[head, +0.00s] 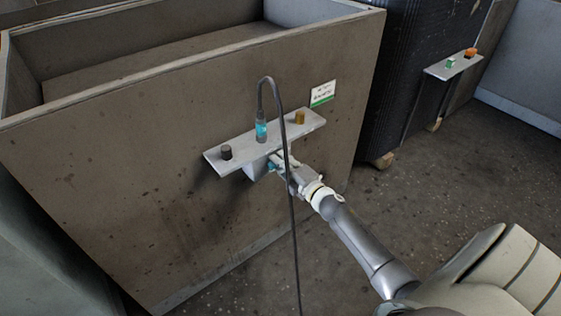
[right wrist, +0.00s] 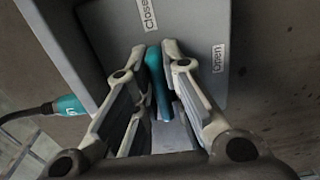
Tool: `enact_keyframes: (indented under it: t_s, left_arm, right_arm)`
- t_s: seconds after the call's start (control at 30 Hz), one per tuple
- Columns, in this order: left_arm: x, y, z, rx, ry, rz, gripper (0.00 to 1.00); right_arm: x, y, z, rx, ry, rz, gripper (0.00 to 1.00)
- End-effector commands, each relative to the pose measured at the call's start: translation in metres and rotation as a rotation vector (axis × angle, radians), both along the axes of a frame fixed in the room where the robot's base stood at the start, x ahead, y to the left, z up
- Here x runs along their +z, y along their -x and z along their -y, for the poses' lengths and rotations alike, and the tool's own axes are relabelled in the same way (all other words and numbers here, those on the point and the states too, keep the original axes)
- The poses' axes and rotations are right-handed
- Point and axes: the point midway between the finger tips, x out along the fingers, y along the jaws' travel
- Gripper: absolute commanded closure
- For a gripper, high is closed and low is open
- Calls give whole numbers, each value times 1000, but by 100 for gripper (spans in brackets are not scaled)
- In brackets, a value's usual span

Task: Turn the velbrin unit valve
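The valve unit is a grey box (head: 256,170) under a shelf on the brown wall. The right wrist view shows its grey face (right wrist: 195,35) with a "Close" label (right wrist: 148,14) and an "Open" label (right wrist: 218,58). A teal valve handle (right wrist: 156,80) sticks out of this face, closer to upright than sideways in that view. My right gripper (right wrist: 157,62) has its fingertips on either side of the handle, with little or no gap. It also shows at the box in the head view (head: 277,162), partly behind a dark cable. My left gripper is not in view.
The shelf (head: 302,126) carries a dark knob (head: 226,152), an orange knob (head: 299,117) and a teal connector (head: 261,130). Its cable (head: 291,215) hangs in front of my right gripper. Another shelf (head: 455,66) stands at the right. The floor (head: 440,150) between is clear.

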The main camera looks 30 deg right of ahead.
Motion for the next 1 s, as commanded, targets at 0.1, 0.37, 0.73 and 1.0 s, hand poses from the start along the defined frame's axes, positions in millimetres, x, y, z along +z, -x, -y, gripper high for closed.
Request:
enact_keyframes:
  t_s: [0.1,0.37,0.73,1.0]
  left_arm:
    - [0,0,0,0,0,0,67]
    - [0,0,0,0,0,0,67]
    - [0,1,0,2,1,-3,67]
    - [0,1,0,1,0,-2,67]
  right_arm:
    - [-1,0,1,-3,-3,-1,75]
    - [0,0,0,-1,-1,-1,67]
    - [-2,23,2,-1,-1,-3,67]
    - [-2,71,6,-1,-1,-4,67]
